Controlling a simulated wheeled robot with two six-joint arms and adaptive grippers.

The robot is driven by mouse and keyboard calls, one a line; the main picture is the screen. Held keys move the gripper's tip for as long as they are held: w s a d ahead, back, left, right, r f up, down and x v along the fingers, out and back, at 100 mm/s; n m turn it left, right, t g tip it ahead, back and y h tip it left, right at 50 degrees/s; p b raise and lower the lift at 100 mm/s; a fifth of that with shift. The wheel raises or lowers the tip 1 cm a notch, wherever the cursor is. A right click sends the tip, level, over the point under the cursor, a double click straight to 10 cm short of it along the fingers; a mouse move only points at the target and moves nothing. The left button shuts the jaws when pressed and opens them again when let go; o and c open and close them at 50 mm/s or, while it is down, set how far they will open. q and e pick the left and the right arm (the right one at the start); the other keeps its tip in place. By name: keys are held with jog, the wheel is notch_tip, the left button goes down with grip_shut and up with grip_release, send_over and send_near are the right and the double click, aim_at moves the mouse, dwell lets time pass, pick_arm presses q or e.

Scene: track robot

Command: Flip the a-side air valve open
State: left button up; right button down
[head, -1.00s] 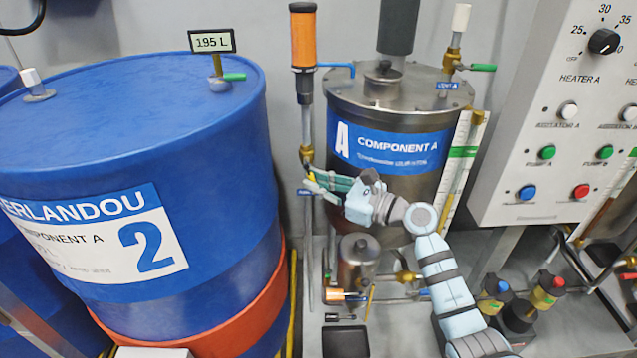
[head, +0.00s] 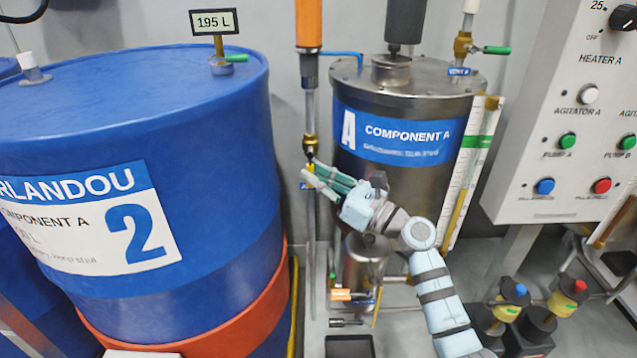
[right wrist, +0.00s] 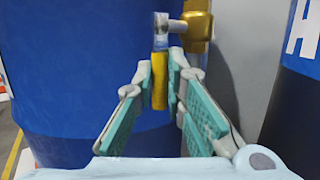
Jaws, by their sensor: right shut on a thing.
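The air valve is a brass body (head: 310,146) on the vertical pipe under the orange cylinder, left of the Component A tank. It also shows at the top of the right wrist view (right wrist: 198,26). Its yellow lever (right wrist: 159,82) hangs down, roughly in line with the pipe. My right gripper (head: 312,174) reaches in from the right at the lever. In the right wrist view its green-padded fingers (right wrist: 160,85) are shut on the lever, one on each side. The fingers partly hide the lever in the head view. My left gripper is not in view.
A large blue drum (head: 225,150) stands close left of the pipe. The steel Component A tank (head: 440,110) is right behind my gripper. A control panel (head: 560,130) is at the right. A small metal canister (head: 365,262) sits below my right wrist.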

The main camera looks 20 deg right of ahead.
jog(key=c, duration=1.6)
grip_release()
jog(key=shift+c, duration=0.2)
jog(key=v, duration=1.2)
jog(key=shift+s, duration=0.1)
